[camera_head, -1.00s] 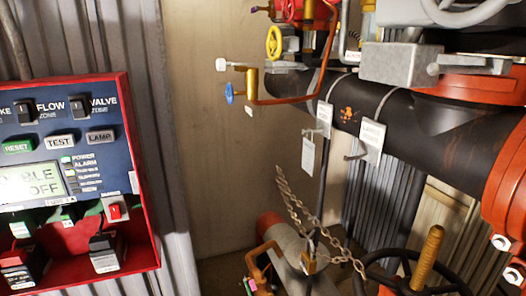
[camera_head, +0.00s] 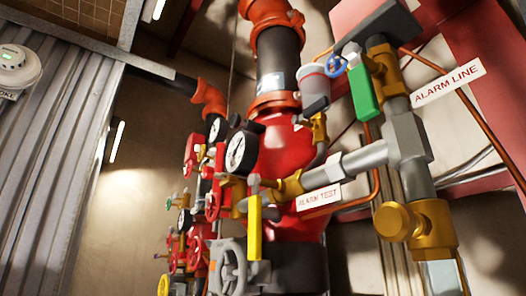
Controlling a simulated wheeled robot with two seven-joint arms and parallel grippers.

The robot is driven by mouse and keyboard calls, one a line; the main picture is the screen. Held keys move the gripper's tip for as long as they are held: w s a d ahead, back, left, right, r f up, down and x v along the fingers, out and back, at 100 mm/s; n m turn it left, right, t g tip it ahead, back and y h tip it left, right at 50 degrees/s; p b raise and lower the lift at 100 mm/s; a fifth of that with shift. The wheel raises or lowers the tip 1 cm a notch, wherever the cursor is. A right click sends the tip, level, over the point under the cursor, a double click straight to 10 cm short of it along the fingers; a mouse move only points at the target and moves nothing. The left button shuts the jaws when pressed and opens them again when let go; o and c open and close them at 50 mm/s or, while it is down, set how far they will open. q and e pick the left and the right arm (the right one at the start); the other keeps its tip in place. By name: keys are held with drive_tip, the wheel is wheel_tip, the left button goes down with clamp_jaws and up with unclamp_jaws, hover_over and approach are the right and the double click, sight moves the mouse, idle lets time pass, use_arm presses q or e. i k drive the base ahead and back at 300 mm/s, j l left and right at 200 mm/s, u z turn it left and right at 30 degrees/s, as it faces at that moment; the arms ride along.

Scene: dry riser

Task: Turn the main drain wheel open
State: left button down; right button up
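A grey spoked handwheel (camera_head: 230,268) shows at the bottom centre, in front of the lower part of the red riser valve body (camera_head: 286,160). I cannot read a label on it, so I cannot tell whether it is the main drain wheel. Several smaller red handwheels (camera_head: 194,252) sit further back to its left. A yellow lever (camera_head: 254,228) stands upright just right of the grey wheel. Neither of my grippers is in view.
A grey pipe (camera_head: 362,160) with a sign "ALARM TEST" (camera_head: 318,197) and a green lever (camera_head: 364,92) crosses the right side. A sign "ALARM LINE" (camera_head: 447,83) hangs at upper right. Pressure gauges (camera_head: 240,152) face left. Corrugated wall (camera_head: 50,150) stands at left.

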sight(192, 253)
drive_tip(key=i+j+u, duration=0.35)
drive_tip(key=i+j, duration=0.45)
drive_tip(key=j, duration=0.15)
